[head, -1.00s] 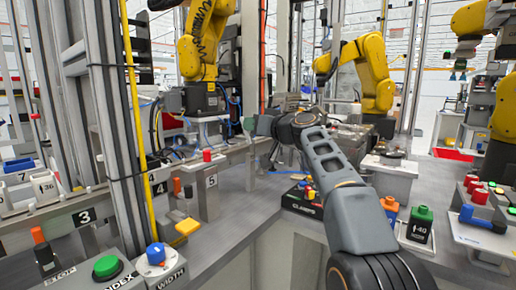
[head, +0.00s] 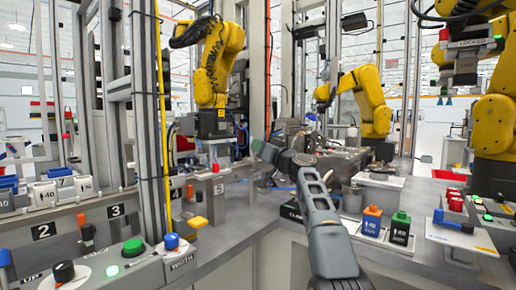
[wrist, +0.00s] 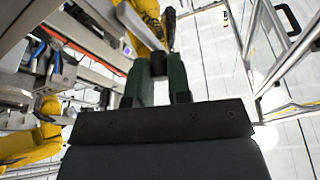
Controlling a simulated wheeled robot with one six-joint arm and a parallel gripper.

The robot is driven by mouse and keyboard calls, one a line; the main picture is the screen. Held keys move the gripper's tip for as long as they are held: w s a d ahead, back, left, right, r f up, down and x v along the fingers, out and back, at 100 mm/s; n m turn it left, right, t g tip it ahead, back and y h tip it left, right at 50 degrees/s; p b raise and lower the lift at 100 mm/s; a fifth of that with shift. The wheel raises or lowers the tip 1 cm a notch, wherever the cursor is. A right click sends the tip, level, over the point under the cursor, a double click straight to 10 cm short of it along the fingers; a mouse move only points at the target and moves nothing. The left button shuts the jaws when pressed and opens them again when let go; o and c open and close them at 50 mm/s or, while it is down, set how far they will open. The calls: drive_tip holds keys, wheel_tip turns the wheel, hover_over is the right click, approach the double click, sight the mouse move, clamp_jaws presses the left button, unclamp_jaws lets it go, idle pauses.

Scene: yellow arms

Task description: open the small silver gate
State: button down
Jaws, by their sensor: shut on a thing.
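My gripper (wrist: 160,62) has dark green fingers, shown from behind in the wrist view. It is shut on a small dark piece (wrist: 158,66); I cannot tell from these views whether this piece belongs to the gate. In the head view my gripper (head: 262,148) is small and far out at the end of my arm, left of the wrist joint, beyond the grey bench. I cannot make out the small silver gate with certainty; my arm and gripper cover part of that area.
A yellow robot arm (head: 219,62) stands behind my gripper and another (head: 366,95) to its right. A tall silver post (head: 146,110) stands at left.

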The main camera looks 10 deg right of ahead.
drive_tip(key=shift+r, duration=0.1)
drive_tip(key=c, duration=1.1)
unclamp_jaws()
drive_tip(key=shift+o, duration=0.2)
drive_tip(key=b+v, duration=0.6)
drive_tip(key=v, duration=0.8)
drive_tip(key=shift+a, duration=0.1)
